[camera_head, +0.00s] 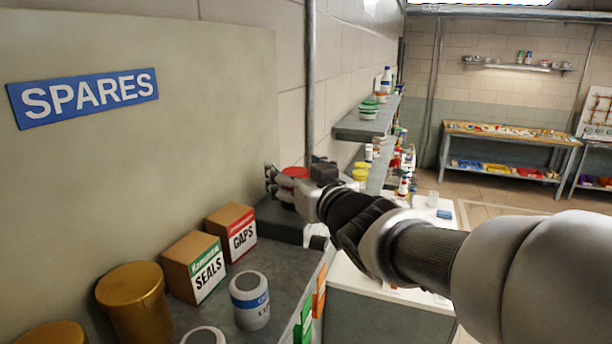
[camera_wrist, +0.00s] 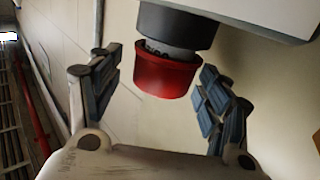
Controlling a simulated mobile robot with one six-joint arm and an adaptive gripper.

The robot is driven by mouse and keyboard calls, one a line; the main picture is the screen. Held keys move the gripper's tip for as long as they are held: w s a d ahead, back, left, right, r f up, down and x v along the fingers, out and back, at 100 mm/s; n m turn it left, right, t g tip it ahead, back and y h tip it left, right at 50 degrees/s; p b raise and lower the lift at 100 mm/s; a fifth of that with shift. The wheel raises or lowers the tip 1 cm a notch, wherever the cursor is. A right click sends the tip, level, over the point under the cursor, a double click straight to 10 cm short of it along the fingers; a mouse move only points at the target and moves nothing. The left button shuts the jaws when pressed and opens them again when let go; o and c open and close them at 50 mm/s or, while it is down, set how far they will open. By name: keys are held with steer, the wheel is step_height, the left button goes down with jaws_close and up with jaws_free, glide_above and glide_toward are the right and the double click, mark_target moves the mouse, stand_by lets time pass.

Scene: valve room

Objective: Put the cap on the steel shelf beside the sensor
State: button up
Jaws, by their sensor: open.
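A red cap (camera_wrist: 166,76) is between the two spread fingers of my gripper (camera_wrist: 160,90) in the wrist view, with a gap on either side. It adjoins a dark cylindrical body (camera_wrist: 178,26) with a ridged grey neck; I cannot tell for certain that this is the sensor. In the head view the red cap (camera_head: 296,172) shows just behind my gripper (camera_head: 278,182), near the wall. My gripper is open and not closed on the cap. A grey steel wall shelf (camera_head: 358,126) is beyond, to the right; the fingers partly hide the cap.
A dark raised block (camera_head: 277,220) is below my gripper. Bottles crowd the lower wall shelf. A workbench (camera_head: 510,135) is far off.

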steer(key=shift+w+a, duration=0.1)
steer(key=shift+w, duration=0.15)
steer(key=shift+s, duration=0.25)
steer(key=shift+c, duration=0.5)
steer(key=shift+w, duration=0.15)
steer(key=c, duration=0.8)
steer(key=shift+r, duration=0.1)
